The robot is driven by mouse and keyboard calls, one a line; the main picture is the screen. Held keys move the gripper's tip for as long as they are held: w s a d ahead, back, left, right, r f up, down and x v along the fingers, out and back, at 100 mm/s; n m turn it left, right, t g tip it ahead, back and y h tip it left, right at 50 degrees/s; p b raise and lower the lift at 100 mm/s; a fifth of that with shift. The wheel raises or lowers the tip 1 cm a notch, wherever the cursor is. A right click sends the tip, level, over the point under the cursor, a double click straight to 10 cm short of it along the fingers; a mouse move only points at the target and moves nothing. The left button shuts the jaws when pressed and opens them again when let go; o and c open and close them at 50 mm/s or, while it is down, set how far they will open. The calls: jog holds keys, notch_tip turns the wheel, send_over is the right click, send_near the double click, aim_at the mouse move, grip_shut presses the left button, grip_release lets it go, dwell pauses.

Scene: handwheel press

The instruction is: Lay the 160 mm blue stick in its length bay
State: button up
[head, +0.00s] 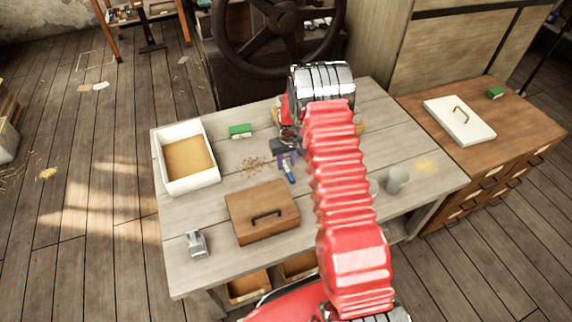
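A short blue stick (291,177) shows just below the fingertips of my gripper (288,160), over the middle of the worktable. Its upper end meets or passes behind the fingers. The fingers are small and dark here, and I cannot tell whether they are closed on the stick or only beside it. I also cannot tell whether the stick touches the table. My red arm hides part of the table to the right of the gripper. No length bay can be made out clearly.
On the worktable (200,270) are a white tray (163,178) with a tan floor, a green block (240,131), a handled brown wooden box (262,212), a small grey metal item (196,243) and a grey cup (396,180). A dark handwheel (277,30) stands behind. A white lid (459,121) lies on the right cabinet.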

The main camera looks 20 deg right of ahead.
notch_tip(320, 180, up, 10)
jog(key=s, duration=0.1)
jog(key=shift+s+r, duration=0.15)
jog(key=shift+r, duration=0.1)
dwell(0.6)
notch_tip(320, 180, up, 13)
send_over(287, 170)
jog(key=s+a, duration=0.3)
jog(key=s, duration=0.1)
jog(key=s+a+r+t, duration=0.1)
jog(key=s+a+r, duration=0.1)
jog(key=s+r, duration=0.35)
jog(key=s+a+r+t, duration=0.1)
jog(key=s+a+r, duration=0.25)
jog(key=r, duration=0.35)
jog(key=s+a+r+t, duration=0.1)
jog(key=s+a+r, duration=0.1)
jog(key=s, duration=0.9)
jog(key=s+a+r+t, duration=0.1)
jog(key=s+r, duration=0.4)
jog(key=s, duration=0.6)
jog(key=shift+s+a, duration=0.25)
jog(key=shift+a, duration=0.45)
jog(key=shift+o, duration=0.5)
